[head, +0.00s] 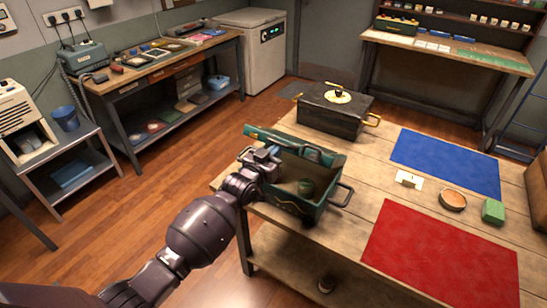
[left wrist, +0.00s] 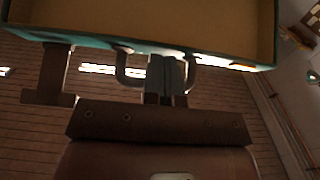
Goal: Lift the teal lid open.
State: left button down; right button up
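In the left wrist view the lid's teal edge (left wrist: 95,42) and tan inner face are above my gripper, with a dark loop handle (left wrist: 125,72) below the edge. My left gripper (head: 262,160) is at the lid; its fingers (left wrist: 166,80) are close together on the loop handle. My right gripper is not in view.
A black chest (head: 330,115) with a gold knob stands behind the box. A blue mat (head: 445,160), a red mat (head: 440,250), a white card (head: 409,179), a round dish (head: 453,200) and a green block (head: 493,211) lie to the right on the table (head: 375,190).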

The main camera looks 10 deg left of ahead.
pick_arm(q)
jog(key=shift+r, duration=0.1)
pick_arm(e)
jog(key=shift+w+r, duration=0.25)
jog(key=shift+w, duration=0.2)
pick_arm(q)
jog(key=shift+w+d+r, duration=0.15)
jog(key=shift+w+r, duration=0.25)
jog(key=shift+r, duration=0.1)
jog(key=shift+w+d+r, duration=0.15)
jog(key=shift+w+r, duration=0.15)
jog(key=shift+r, duration=0.2)
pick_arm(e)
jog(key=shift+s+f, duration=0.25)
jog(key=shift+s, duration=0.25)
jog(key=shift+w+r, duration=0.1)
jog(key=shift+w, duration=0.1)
pick_arm(q)
jog(key=shift+s+f, duration=0.1)
jog(key=shift+s, duration=0.05)
jog(key=v, duration=1)
jog(key=shift+s, duration=0.35)
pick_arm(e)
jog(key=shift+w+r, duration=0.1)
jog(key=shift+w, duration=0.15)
